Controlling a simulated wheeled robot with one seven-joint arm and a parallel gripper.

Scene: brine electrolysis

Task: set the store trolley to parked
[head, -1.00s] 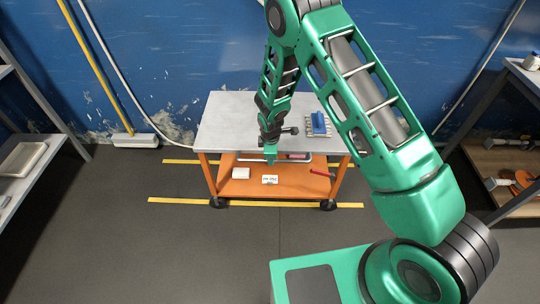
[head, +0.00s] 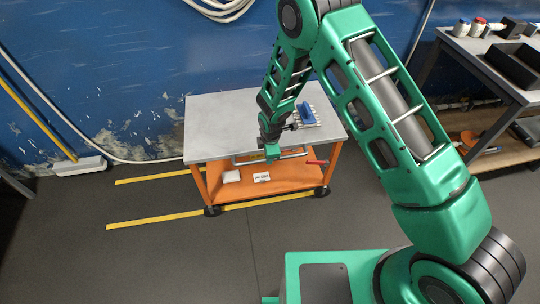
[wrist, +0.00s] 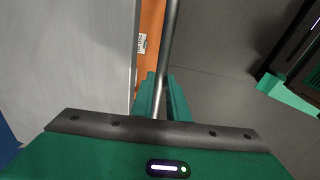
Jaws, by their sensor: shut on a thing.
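The store trolley (head: 218,120) has a grey top, an orange frame and lower shelf, and dark wheels. It stands against the blue wall, over yellow floor lines, near their right end. Its metal handle bar (head: 295,154) runs along the near side below the top; the bar also shows in the wrist view (wrist: 170,40). My gripper (head: 265,156) is shut on this bar. In the wrist view, my gripper's green fingers (wrist: 160,95) sit around the bar, with the grey top to the left. The fingertips' contact is partly hidden.
A blue-handled item (head: 307,116) rests on the top. A workbench (head: 480,62) with bottles and black trays stands right. The yellow line (head: 150,220) and floor at left are clear.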

